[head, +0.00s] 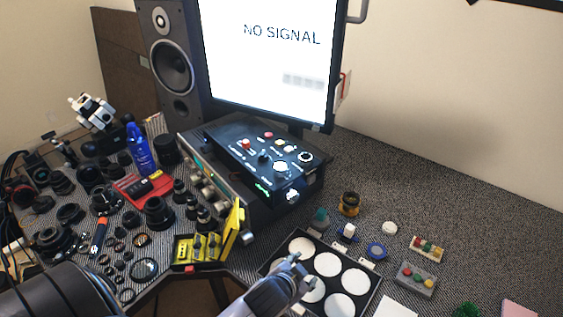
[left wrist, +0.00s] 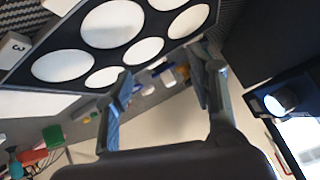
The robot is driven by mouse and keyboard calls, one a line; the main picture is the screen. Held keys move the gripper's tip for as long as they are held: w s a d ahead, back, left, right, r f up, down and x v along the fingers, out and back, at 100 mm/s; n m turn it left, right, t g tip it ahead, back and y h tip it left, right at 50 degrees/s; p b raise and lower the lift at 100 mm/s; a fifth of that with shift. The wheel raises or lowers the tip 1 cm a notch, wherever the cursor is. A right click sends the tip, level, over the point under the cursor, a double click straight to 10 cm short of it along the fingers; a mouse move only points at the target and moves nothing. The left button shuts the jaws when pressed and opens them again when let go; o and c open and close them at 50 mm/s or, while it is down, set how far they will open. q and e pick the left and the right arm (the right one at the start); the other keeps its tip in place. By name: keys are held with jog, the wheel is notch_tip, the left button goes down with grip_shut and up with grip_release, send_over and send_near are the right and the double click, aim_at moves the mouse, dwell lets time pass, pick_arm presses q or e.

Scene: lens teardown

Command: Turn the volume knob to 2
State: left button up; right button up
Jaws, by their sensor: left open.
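The black control box (head: 235,135) stands below the monitor, with small buttons, knobs and lit dials on its sloped top. A pale knob (head: 292,196) sticks out low on its near right side. A pale round knob (left wrist: 280,98) on a dark box also shows at the right of the left wrist view. The labels are too small to tell which control is the volume knob or its setting. My left gripper (head: 292,268) is over the tray of white discs, apart from the box. Its fingers (left wrist: 165,72) are spread and empty in the left wrist view. My right gripper is not seen.
The black tray (head: 267,268) with several white discs lies at the front. A yellow case (head: 232,230) stands left of it. Lenses and a blue bottle (head: 139,150) crowd the left. Button boxes (head: 417,280) lie at the right. The desk behind them is fairly clear.

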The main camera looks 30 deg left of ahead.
pick_arm(q)
jog(key=w+d+r+m+t+h, duration=0.2)
jog(key=w+d+r+m+t, duration=0.15)
jog(key=w+r, duration=0.5)
jog(key=w+d+r+m+t+h, duration=0.25)
jog(key=w+r+m+t, duration=0.2)
jog(key=w+r, duration=0.35)
jog(key=w+d+r+m+h, duration=0.2)
jog(key=d+r+m+h, duration=0.6)
jog(key=r, duration=0.2)
notch_tip(320, 180, up, 7)
jog(key=m+g+y, duration=1.2)
jog(key=m+g, duration=0.4)
jog(key=g, duration=0.1)
send_over(280, 166)
notch_tip(280, 166, down, 17)
jog(key=p, duration=0.4)
jog(key=shift+p, duration=0.4)
jog(key=shift+c, duration=0.3)
jog(key=c, duration=1.1)
